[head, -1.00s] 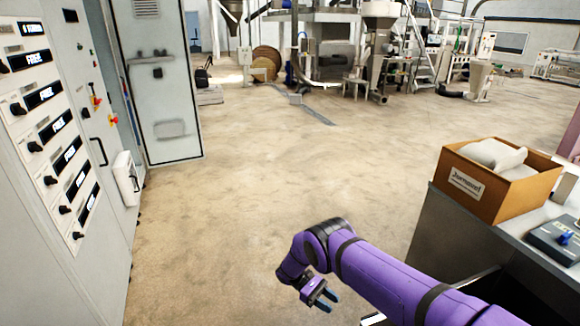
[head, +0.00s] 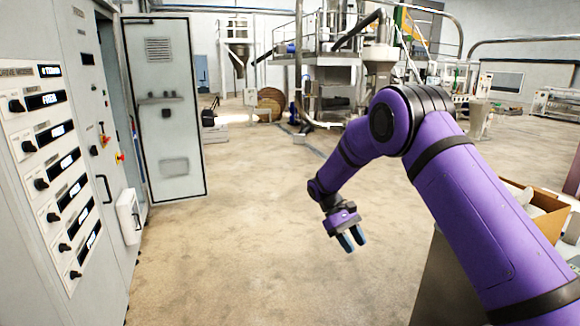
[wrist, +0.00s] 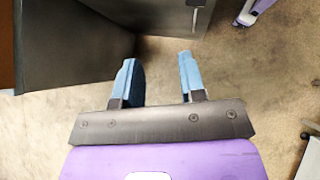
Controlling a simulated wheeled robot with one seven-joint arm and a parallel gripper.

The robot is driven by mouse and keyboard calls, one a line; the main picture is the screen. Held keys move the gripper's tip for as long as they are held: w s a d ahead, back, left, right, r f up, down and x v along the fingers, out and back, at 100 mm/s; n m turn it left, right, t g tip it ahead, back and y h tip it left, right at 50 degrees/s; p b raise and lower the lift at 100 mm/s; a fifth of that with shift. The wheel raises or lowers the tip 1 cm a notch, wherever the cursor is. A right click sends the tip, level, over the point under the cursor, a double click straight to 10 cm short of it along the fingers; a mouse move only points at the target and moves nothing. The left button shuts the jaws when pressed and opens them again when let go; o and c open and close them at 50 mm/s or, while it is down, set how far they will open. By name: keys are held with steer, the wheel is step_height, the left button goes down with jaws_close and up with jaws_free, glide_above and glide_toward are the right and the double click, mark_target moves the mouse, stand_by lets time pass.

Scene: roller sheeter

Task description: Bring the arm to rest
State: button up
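My gripper (head: 351,240) hangs at the end of my raised purple arm, over bare floor in the middle of the head view. Its two blue fingers point down. In the wrist view, my gripper (wrist: 158,75) has its fingers apart with a clear gap and nothing between them. Below the fingers are the floor and the side of a dark grey cabinet.
A control cabinet (head: 60,170) with knobs stands at left, its door (head: 170,110) open. At right, my arm partly covers a cardboard box (head: 545,215) on a grey counter (head: 445,280). Machinery (head: 335,75) stands at the back. The floor (head: 240,240) between is clear.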

steer(key=s+d+r+m+t+y, duration=0.1)
steer(key=s+d+r+t, duration=0.15)
steer(key=s+r, duration=0.4)
steer(key=s+d+r+m+t+y, duration=0.1)
steer(key=s+d+r+y, duration=0.15)
steer(key=r, duration=0.75)
steer(key=s+d+r+m+t+y, duration=0.1)
steer(key=s+d+r+t, duration=0.1)
steer(key=s+d+r, duration=0.5)
steer(key=s+r+m+t, duration=0.1)
steer(key=s+r+t, duration=0.1)
steer(key=s, duration=0.9)
steer(key=s+r+m+t+y, duration=0.1)
steer(key=s+t, duration=0.4)
steer(key=s, duration=0.5)
step_height(320, 180, up, 2)
steer(key=shift+s+d+r+m, duration=0.1)
steer(key=shift+s+d+m, duration=0.25)
steer(key=shift+m, duration=0.25)
steer(key=shift+y, duration=0.25)
